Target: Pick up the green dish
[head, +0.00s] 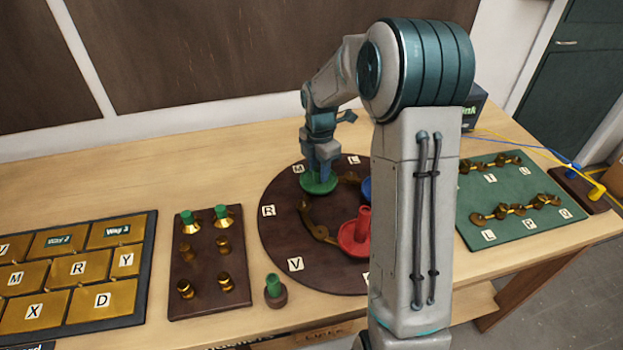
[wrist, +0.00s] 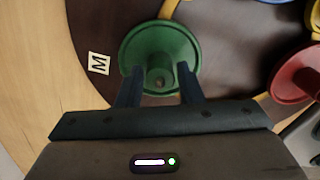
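The green dish (head: 317,187) sits on the dark round board near the M label, at the board's far left. In the wrist view the green dish (wrist: 160,40) shows as a round disc with a short post at its middle. My gripper (head: 320,171) points down right above the dish. In the wrist view my gripper (wrist: 160,82) has its two fingers apart, one on each side of the post, with small gaps visible. The gripper looks open and holds nothing. The head view hides the post behind the gripper.
The round board (head: 282,225) also holds a red dish (head: 354,238) and a blue dish (head: 366,188), partly hidden by my arm. Brass pieces lie between them. A brown peg board (head: 207,262) and a lettered gold tray (head: 75,270) stand left; a green mat (head: 515,200) lies right.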

